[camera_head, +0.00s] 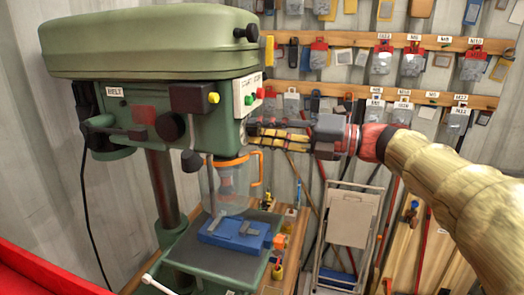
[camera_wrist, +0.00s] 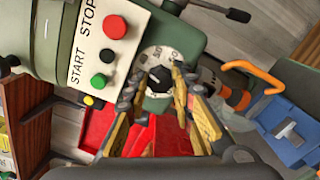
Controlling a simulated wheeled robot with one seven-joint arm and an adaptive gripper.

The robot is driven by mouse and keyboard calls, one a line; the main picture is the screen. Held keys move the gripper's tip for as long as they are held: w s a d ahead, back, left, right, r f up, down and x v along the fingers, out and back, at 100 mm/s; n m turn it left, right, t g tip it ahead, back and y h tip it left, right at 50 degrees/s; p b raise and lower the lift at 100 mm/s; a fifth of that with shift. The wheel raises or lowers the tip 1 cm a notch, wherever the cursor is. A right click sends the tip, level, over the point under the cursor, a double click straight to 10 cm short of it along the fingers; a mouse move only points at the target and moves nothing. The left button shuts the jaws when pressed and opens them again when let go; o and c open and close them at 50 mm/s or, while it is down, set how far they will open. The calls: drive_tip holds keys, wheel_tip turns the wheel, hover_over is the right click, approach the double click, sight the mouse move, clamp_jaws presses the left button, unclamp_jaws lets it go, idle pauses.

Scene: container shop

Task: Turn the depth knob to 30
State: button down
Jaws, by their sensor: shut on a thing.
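The depth knob (camera_wrist: 160,78) is black and shows in the wrist view, in front of a pale numbered dial (camera_wrist: 159,56) on the side of the green drill press head (camera_head: 150,105). The dial's numbers are too small to read surely, and I cannot tell where the knob points. My gripper (camera_wrist: 158,86) has its yellow-padded fingers on either side of the knob, shut on it. In the head view my gripper (camera_head: 252,134) reaches in from the right to the press head. The knob and dial cannot be made out there.
A START/STOP panel (camera_wrist: 103,42) with red, black and green buttons is close beside the dial. A clear guard with an orange frame (camera_head: 240,170) and a blue vise (camera_head: 234,230) are below. A folded step stool (camera_head: 350,218) stands behind, under racks of hanging packets.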

drive_tip(key=n+b, duration=0.4)
drive_tip(key=b, duration=0.1)
drive_tip(key=shift+f+b, duration=0.35)
drive_tip(key=shift+f, duration=0.05)
drive_tip(key=n+b, duration=0.3)
drive_tip(key=shift+r, duration=0.15)
drive_tip(key=c, duration=1.5)
unclamp_jaws()
drive_tip(key=shift+r, duration=0.15)
drive_tip(key=v, duration=1.2)
drive_tip(key=shift+w, duration=0.1)
